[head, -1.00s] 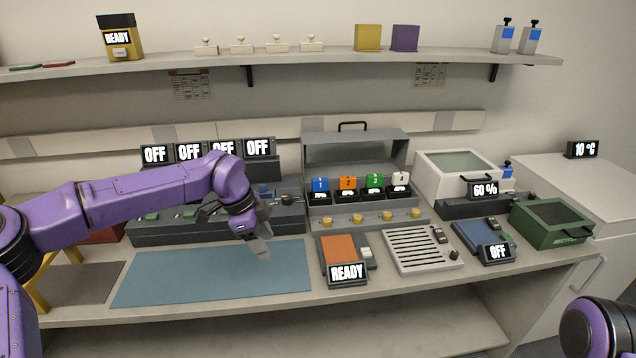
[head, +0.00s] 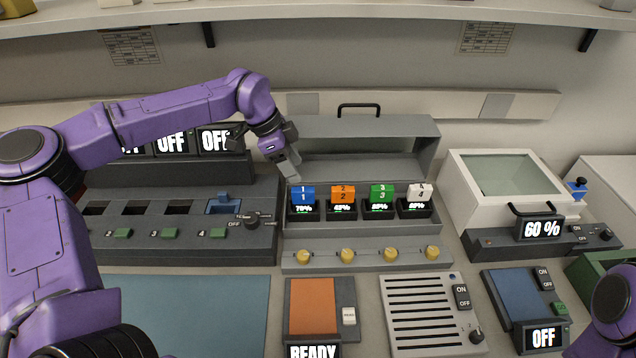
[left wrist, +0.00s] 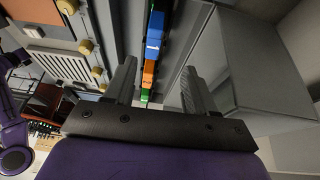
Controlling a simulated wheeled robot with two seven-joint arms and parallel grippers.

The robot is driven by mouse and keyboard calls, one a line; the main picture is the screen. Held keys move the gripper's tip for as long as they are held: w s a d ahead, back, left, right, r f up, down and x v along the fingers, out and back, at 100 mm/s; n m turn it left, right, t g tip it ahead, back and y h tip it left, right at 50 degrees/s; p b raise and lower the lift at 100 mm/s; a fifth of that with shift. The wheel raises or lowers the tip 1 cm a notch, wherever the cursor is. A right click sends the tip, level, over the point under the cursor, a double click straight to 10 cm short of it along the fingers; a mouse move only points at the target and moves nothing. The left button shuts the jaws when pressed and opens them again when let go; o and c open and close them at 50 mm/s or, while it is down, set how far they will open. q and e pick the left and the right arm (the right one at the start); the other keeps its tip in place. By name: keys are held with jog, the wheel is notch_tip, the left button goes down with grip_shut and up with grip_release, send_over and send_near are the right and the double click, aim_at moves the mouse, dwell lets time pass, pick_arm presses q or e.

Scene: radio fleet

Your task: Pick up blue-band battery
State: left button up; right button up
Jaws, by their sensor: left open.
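The blue-band battery (head: 303,195), marked 1, stands in the leftmost slot of the grey charger case (head: 366,126), above a 70-something percent readout that is hard to read. In the left wrist view the blue battery (left wrist: 154,36) shows between the finger lines, ahead of the fingertips. My left gripper (head: 290,172) is open and empty, just above and left of the blue battery, apart from it. Its two fingers show in the left wrist view (left wrist: 155,82). My right gripper is out of view; only part of my right arm shows at the lower right.
Orange (head: 343,195), green (head: 382,194) and white (head: 419,193) batteries stand right of the blue one. Yellow knobs (head: 347,255) line the case front. A slotted dock (head: 180,215) lies left, and a white lidded box (head: 505,185) right. The blue mat (head: 190,310) is clear.

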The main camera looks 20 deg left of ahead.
aim_at(302, 188)
pick_arm(q)
jog(key=f, duration=0.2)
jog(key=d+f+p, duration=0.1)
jog(key=shift+s+d, duration=0.1)
jog(key=shift+s, duration=0.2)
jog(key=shift+s+d+f, duration=0.1)
jog(key=shift+d+f, duration=0.05)
jog(key=shift+f, duration=0.2)
jog(key=x, duration=0.2)
jog(key=p+x, duration=0.2)
jog(key=x, duration=0.1)
jog(key=shift+w+f, duration=0.3)
jog(key=shift+f, duration=0.25)
jog(key=shift+s, duration=0.15)
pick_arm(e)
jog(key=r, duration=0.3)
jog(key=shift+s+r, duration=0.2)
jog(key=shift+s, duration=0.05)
pick_arm(q)
grip_shut()
